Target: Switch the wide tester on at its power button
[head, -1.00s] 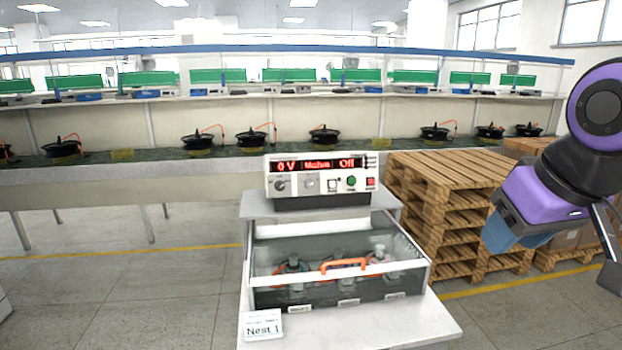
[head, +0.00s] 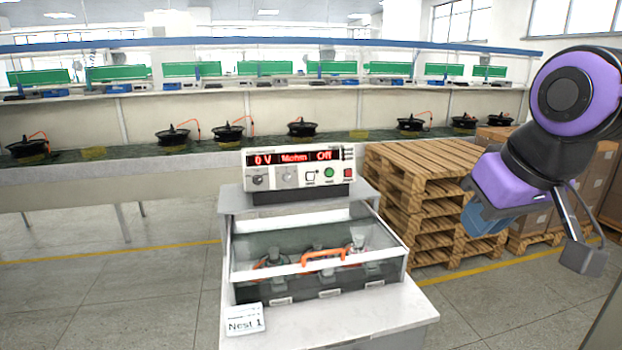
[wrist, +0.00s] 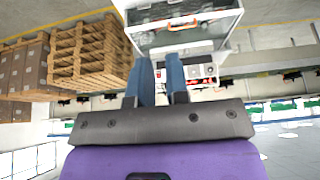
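The wide tester (head: 272,185) is a white box with a red display reading "0 V Mohm Off". It stands on a raised shelf behind a clear-lidded test box. Its front has dark knobs on the left, then a white button (head: 310,177), a green button (head: 329,173) and a red button (head: 348,173); their labels are too small to read. The tester also shows upside down in the wrist view (wrist: 199,72). My gripper (head: 487,222) hangs in the air to the right of the tester, apart from it. Its blue fingers (wrist: 161,62) have a narrow empty gap between them.
The test box has an orange handle (head: 323,255) and a "Nest 1" card (head: 244,320) on the bench (head: 350,325). Stacked wooden pallets (head: 425,190) and cardboard boxes (head: 597,185) stand right. A long conveyor (head: 90,180) with several black motors runs behind. Floor at left is clear.

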